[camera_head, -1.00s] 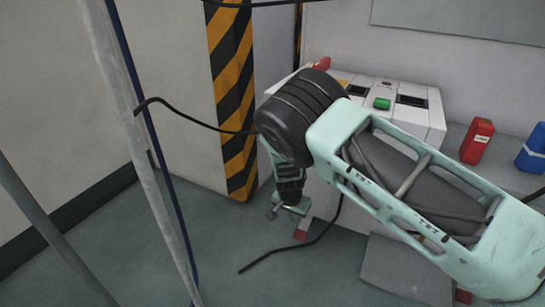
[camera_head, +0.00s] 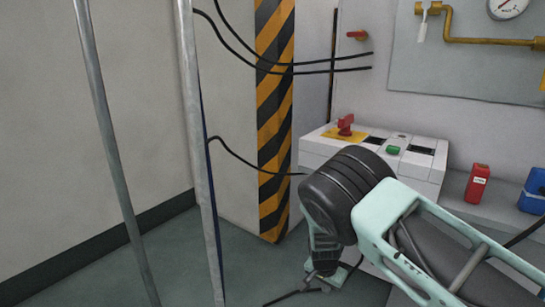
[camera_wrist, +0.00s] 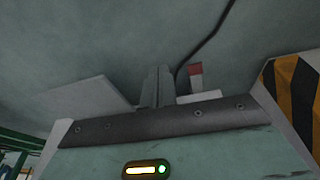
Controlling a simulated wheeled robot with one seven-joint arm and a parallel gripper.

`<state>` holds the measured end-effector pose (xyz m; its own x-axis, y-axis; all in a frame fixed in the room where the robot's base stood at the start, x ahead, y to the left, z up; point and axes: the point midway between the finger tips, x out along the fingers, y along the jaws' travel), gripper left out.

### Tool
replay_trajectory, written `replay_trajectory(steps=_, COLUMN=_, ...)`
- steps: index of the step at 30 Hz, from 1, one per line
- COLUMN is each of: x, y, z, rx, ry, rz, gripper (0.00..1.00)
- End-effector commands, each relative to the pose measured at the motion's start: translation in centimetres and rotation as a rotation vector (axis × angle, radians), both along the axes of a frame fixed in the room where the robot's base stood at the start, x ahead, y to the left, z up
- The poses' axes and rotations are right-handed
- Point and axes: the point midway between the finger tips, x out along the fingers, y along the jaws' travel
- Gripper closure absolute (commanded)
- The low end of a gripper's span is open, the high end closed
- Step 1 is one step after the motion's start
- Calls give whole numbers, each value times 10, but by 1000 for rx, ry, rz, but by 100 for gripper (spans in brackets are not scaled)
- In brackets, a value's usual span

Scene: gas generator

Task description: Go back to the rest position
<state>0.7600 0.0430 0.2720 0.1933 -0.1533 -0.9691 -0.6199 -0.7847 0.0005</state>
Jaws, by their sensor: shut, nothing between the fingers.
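My gripper (camera_head: 327,282) hangs at the end of my bent arm in the head view, low in front of the white control box and above the green floor. It points downward and holds nothing. In the wrist view my gripper's fingers (camera_wrist: 154,88) stand close together, shut, with the floor behind them. The control box (camera_head: 322,147) has a red switch (camera_head: 346,125) on a yellow plate and a green button (camera_head: 393,150). My arm hides part of its front.
A striped pillar (camera_head: 275,120) stands left of the box, with black cables near it. Grey poles (camera_head: 203,150) rise at the left. A red can (camera_head: 477,184) and a blue can (camera_head: 534,192) stand on a ledge at right. A brass pipe (camera_head: 490,41) and gauge (camera_head: 507,6) are above.

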Motion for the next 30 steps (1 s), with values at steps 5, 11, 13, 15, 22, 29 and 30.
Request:
replay_trajectory(steps=5, x=-5, y=4, z=11, rx=17, ry=15, rz=11, gripper=100)
replay_trajectory(steps=11, x=-17, y=14, z=30, rx=47, ry=45, rz=38, gripper=100)
replay_trajectory(steps=13, x=-22, y=18, z=39, rx=60, ry=57, rz=54, gripper=100)
replay_trajectory(steps=15, x=-29, y=23, z=50, rx=77, ry=73, rz=69, gripper=100)
replay_trajectory(steps=22, x=-61, y=45, z=100, rx=147, ry=132, rz=167, gripper=100)
replay_trajectory(steps=29, x=-128, y=74, z=192, rx=245, ry=200, rz=399, gripper=100)
replay_trajectory(steps=30, x=-142, y=78, z=210, rx=258, ry=210, rz=453, gripper=100)
